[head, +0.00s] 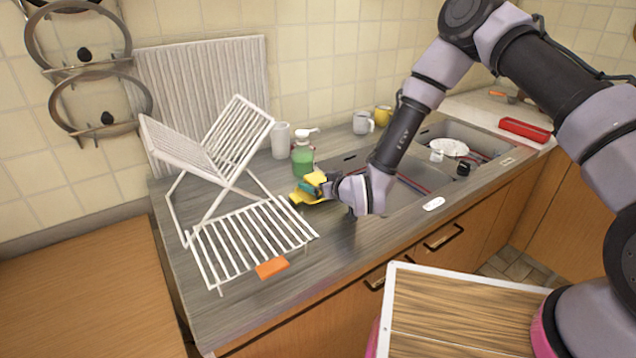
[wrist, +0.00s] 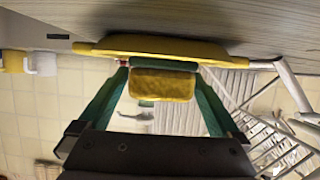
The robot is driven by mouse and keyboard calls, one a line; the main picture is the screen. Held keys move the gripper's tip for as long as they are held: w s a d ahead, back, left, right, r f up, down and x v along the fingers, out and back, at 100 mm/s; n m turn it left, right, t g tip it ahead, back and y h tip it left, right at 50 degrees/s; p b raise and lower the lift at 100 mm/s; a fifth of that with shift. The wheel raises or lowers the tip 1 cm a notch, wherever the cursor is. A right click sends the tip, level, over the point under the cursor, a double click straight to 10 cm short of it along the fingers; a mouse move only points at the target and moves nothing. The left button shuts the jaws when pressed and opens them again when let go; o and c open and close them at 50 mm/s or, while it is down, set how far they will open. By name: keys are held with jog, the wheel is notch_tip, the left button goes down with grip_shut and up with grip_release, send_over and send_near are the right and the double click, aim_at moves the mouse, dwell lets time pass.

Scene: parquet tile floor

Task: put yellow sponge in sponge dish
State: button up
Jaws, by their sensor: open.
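The yellow sponge (wrist: 162,85) is between the two green fingers of my gripper (wrist: 162,73) in the wrist view, which looks upside down. The fingers are open, one on each side of the sponge. A wider yellow dish (wrist: 150,46), the sponge dish, lies on the counter just beyond the fingertips. The sponge is right at the dish; I cannot tell how fully it rests in it. In the head view the sponge (head: 315,178) and dish (head: 304,198) show at my gripper (head: 316,189), which partly covers them.
A white drying rack (head: 250,238) stands left of the dish, with an orange sponge (head: 272,268) at its front. A green soap bottle (head: 303,158) and white cup (head: 280,140) stand behind. A grey mug (head: 362,123), yellow mug (head: 383,115) and sink (head: 455,133) are right.

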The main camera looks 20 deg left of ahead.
jog(key=v, duration=1)
jog(key=shift+d+r, duration=0.35)
jog(key=w+d+r+m+h, duration=0.2)
jog(key=w+d+r+h, duration=0.1)
jog(key=w+d+r, duration=0.7)
jog(key=d+r+m+h, duration=0.3)
jog(key=d+r+m, duration=0.1)
jog(key=d+r, duration=0.85)
jog(key=s+d+r+m+g+h, duration=0.15)
jog(key=s+d+r+m, duration=0.25)
jog(key=s+d+r, duration=0.65)
jog(key=s+d+r+m, duration=0.1)
jog(key=s+d+r, duration=0.1)
jog(key=s, duration=0.4)
jog(key=s+d+r+m, duration=0.2)
jog(key=s+d, duration=0.1)
jog(key=s, duration=0.3)
jog(key=shift+d+r+m, duration=0.2)
jog(key=shift+r+m, duration=0.1)
jog(key=shift+r, duration=0.05)
jog(key=shift+w+g+h, duration=0.1)
jog(key=shift+g+h, duration=0.15)
